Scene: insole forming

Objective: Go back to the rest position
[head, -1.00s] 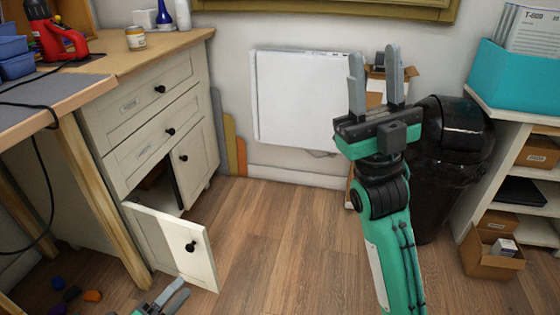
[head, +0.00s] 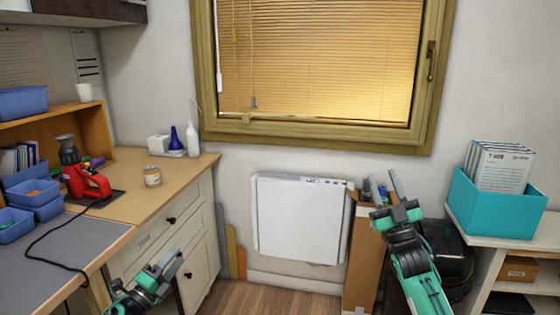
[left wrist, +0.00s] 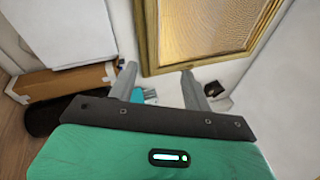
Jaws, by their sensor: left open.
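In the head view, my left gripper (head: 176,258) is raised at the lower left, in front of the white drawer cabinet. It is open and empty. Its two spread fingers also show in the left wrist view (left wrist: 158,80), with a small teal thing beyond them that I cannot identify. My right gripper (head: 382,180) is upright at the right, in front of the tall cardboard box. Its fingers are apart, with nothing seen between them.
The white cabinet (head: 196,230) and the desk (head: 70,250) stand at the left. A white wall panel (head: 300,220) hangs below the window (head: 318,60). A cardboard box (head: 362,250), a black bin (head: 448,262) and a shelf with a teal box (head: 490,215) are at the right.

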